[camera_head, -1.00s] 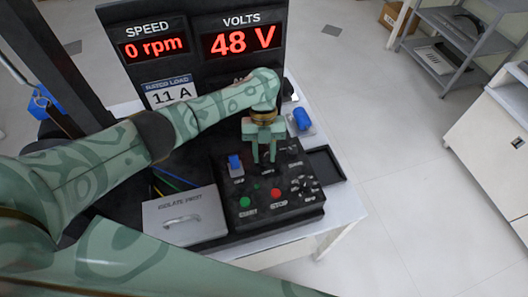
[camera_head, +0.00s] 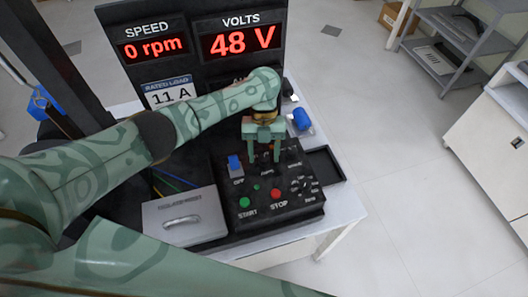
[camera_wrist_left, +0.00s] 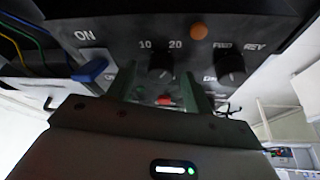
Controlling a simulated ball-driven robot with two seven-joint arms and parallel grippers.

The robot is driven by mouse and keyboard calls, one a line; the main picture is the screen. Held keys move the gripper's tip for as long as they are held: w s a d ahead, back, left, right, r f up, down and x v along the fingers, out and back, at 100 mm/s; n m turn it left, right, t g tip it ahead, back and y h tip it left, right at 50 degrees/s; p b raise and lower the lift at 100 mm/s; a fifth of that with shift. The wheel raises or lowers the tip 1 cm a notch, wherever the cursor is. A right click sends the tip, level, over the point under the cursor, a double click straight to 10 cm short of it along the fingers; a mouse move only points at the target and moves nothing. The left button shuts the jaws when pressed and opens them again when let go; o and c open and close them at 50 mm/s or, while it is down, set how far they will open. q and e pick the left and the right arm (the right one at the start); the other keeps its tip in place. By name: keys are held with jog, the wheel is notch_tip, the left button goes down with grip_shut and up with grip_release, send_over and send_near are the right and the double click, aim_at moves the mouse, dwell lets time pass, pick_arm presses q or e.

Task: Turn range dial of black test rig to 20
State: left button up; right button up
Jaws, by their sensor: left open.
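The black test rig's control panel (camera_head: 262,215) lies on the table in the head view. My left gripper (camera_head: 264,156) points down over the far part of this panel, with its fingers apart. In the left wrist view, the black range dial (camera_wrist_left: 160,70) sits between the two open fingers of the left gripper (camera_wrist_left: 160,92), under the labels 10 and 20. I see no finger clearly pressing on it. Its pointer direction is too dark to tell. In the head view the gripper hides the dial. My right gripper is not in view.
A blue switch (camera_head: 235,163), a green START button (camera_head: 244,202), a red STOP button (camera_head: 275,194) and a FWD/REV knob (camera_wrist_left: 230,68) are close by. A grey lidded box (camera_head: 180,217) stands left of the panel. An empty black tray (camera_head: 325,165) lies right.

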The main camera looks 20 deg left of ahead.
aim_at(264, 152)
pick_arm(q)
jog(key=d+p+v, duration=0.1)
jog(key=v, duration=0.6)
jog(key=shift+a+p, duration=0.3)
jog(key=shift+a, duration=0.2)
jog(key=shift+r, duration=0.1)
